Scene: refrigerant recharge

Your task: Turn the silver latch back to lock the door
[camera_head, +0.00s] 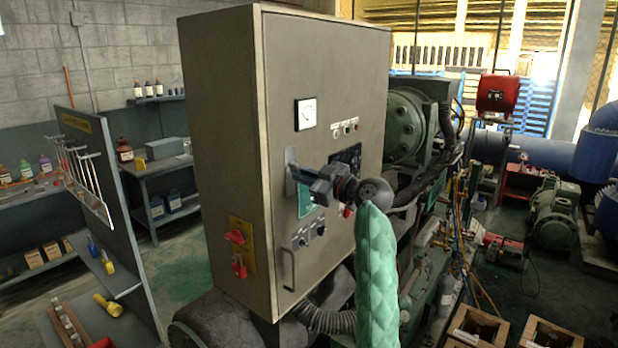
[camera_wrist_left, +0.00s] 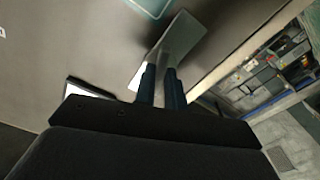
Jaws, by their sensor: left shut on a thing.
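A large grey-beige cabinet (camera_head: 225,130) stands in the middle of the head view, and its front door (camera_head: 330,75) looks closed or nearly so. The silver latch (camera_head: 290,157) is on the door's left edge, partly hidden behind my left gripper (camera_head: 297,173). In the left wrist view the latch (camera_wrist_left: 180,40) is a flat, slanted silver plate, and my two dark fingers (camera_wrist_left: 160,88) are close together at its lower end, shut on it. The exact contact is partly hidden. My right gripper is in neither view.
The door carries a white gauge (camera_head: 306,113), knobs and a lower bar handle (camera_head: 287,268). Red switches (camera_head: 237,240) sit on the cabinet's left side. Pipes and machinery crowd the right. A tool panel (camera_head: 115,190) stands left, with open floor between.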

